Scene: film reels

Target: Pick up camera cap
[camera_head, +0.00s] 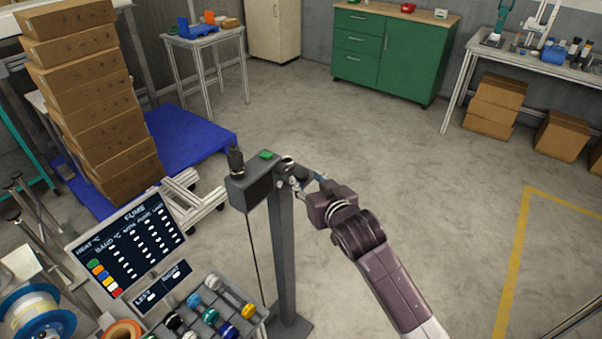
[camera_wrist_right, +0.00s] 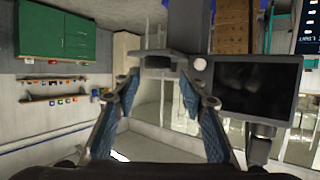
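A dark box-shaped camera (camera_head: 252,188) stands on a grey post. It also shows in the wrist view (camera_wrist_right: 253,90), with a dark panel. A small dark round part (camera_head: 287,163), possibly the camera cap, sits at the box's right end in the head view. In the wrist view, a dark block (camera_wrist_right: 158,61) shows just beyond the fingertips; I cannot tell whether it is the cap. My right gripper (camera_head: 303,178) is beside the box's right end. Its blue-padded fingers are apart in the wrist view (camera_wrist_right: 158,82), with nothing visibly gripped. My left gripper is out of view.
A display panel (camera_head: 128,248) and a rack of coloured knobs or caps (camera_head: 210,315) stand at lower left. A spool (camera_head: 38,315) is in the corner. Stacked cartons (camera_head: 95,100) rest on a blue platform (camera_head: 190,138).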

